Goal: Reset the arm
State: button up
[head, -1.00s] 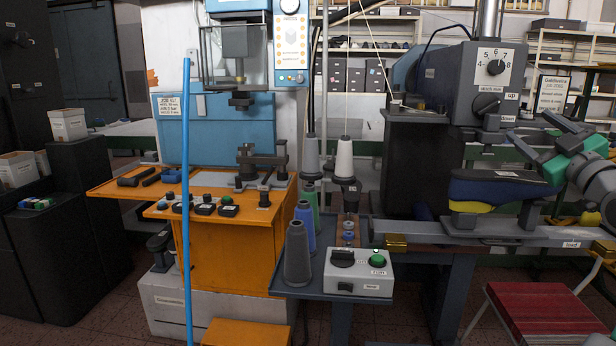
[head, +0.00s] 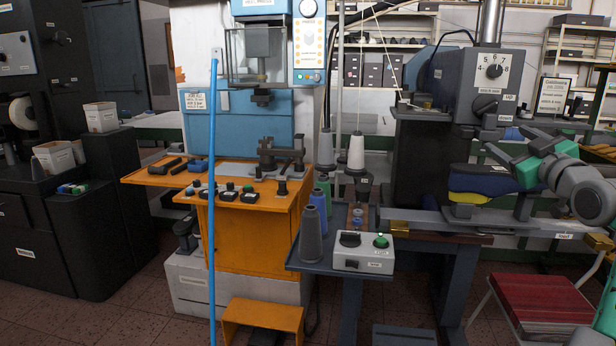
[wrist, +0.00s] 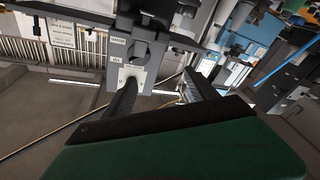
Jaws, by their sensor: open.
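My gripper (head: 514,146) is at the right of the head view, on my green and grey arm. Its two dark fingers are spread apart with nothing visible between them. It appears in front of the grey machine with the dial, near the blue and yellow shoe form (head: 484,181); I cannot tell the gap in depth. In the wrist view my gripper (wrist: 158,92) shows two dark fingers apart, with a grey dial panel (wrist: 130,65) beyond them. My arm's lower part runs out of the head view at the right edge.
The grey machine (head: 488,85) and its rail (head: 480,222) stand close to my arm. A red-topped stool (head: 540,300) is below. Thread cones (head: 311,237) and a switch box (head: 360,254) sit on a small table. An orange machine bench (head: 250,235) and a blue pole (head: 212,200) are left.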

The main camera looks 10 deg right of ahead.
jog(key=w+a+f+m+g+y+p, duration=0.1)
jog(key=w+a+f+g+p, duration=0.15)
jog(key=a, duration=0.45)
jog(key=w+a+f+m+g+p, duration=0.1)
jog(key=a+f+g+p, duration=0.15)
jog(key=a, duration=0.55)
jog(key=s+a+f+m+g+p, duration=0.1)
jog(key=s+a+f+g+p, duration=0.35)
jog(key=a, duration=0.65)
jog(key=s+a+f+g+p, duration=0.2)
jog(key=s+f, duration=0.3)
jog(key=s, duration=0.3)
jog(key=s+a+f+m+g+p, duration=0.1)
jog(key=s+a+f+g+p, duration=0.1)
jog(key=s+a+f, duration=0.2)
jog(key=s+a+f+m+g+p, duration=0.1)
jog(key=s+a+f+g+p, duration=0.1)
jog(key=s, duration=0.9)
notch_tip(320, 180, down, 4)
jog(key=shift+s+a+r+g+p, duration=0.15)
jog(key=shift+s+a+g+p, duration=0.25)
jog(key=shift+a, duration=0.6)
jog(key=shift+w, duration=0.2)
jog(key=shift+c, duration=0.2)
